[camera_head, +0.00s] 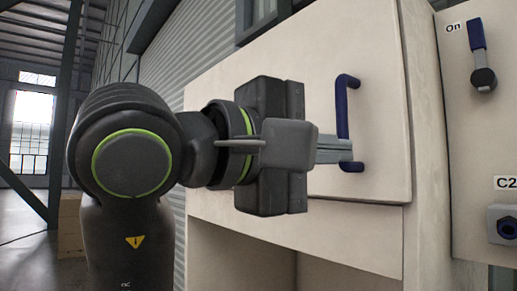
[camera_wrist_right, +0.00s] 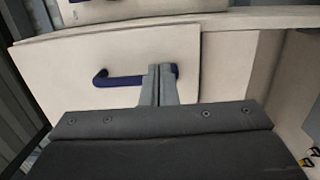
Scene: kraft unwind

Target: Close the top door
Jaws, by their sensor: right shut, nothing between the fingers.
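The top door (camera_head: 372,95) is a cream panel on the cream cabinet, with a dark blue bar handle (camera_head: 342,100) that stands vertical near its right edge. The door also shows in the right wrist view (camera_wrist_right: 75,70), where the handle (camera_wrist_right: 115,80) lies sideways. My right gripper (camera_head: 345,150) is shut and empty. Its fingertips (camera_wrist_right: 160,72) are at the handle's lower end and hide part of it; I cannot tell whether they touch. The door looks close to its frame, but I cannot tell whether it is fully closed. My left gripper is not in view.
Below the door is a cream cross panel (camera_head: 300,236) over an open recess. To the right, a cream panel (camera_head: 480,130) carries a blue-handled "On" switch (camera_head: 479,50) and a "C2" socket (camera_head: 506,228). Corrugated wall stands behind, with open floor at the far left.

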